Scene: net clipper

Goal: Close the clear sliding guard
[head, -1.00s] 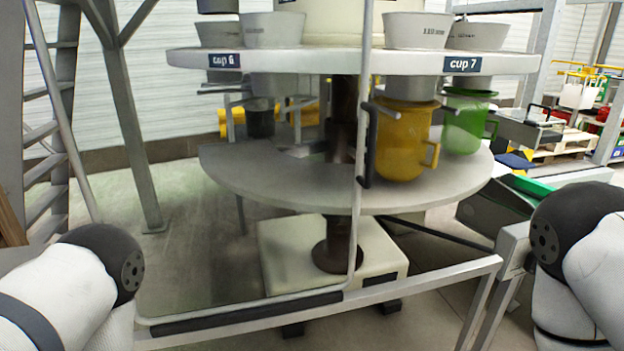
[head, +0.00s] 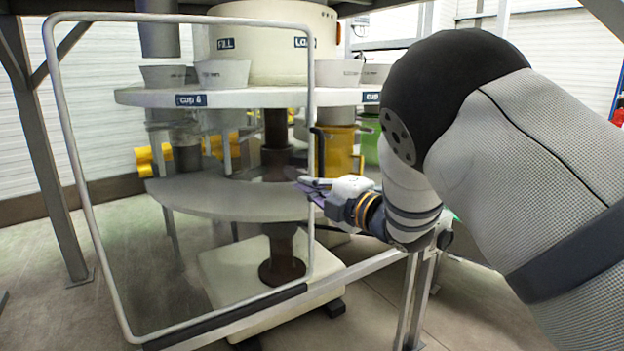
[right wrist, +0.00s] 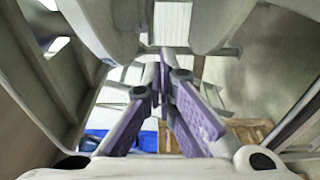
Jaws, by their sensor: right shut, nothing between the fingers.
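The clear guard is a see-through panel in a grey tube frame (head: 311,105). In the head view it stands upright in front of the left and middle of the round machine. A dark handle (head: 320,150) is on its right upright. My right gripper (head: 308,188) is at this right upright, near the handle's lower end. I cannot tell if it touches. In the right wrist view its purple-padded fingers (right wrist: 163,66) come together at the tips, with nothing between them. My left gripper is out of view.
Behind the guard is a round table (head: 240,98) with grey cups and a lower disc (head: 215,197) around a dark column (head: 279,140). A yellow container (head: 340,150) hangs right of the guard, and a green one is partly hidden by my arm. A metal rail (head: 365,268) runs below.

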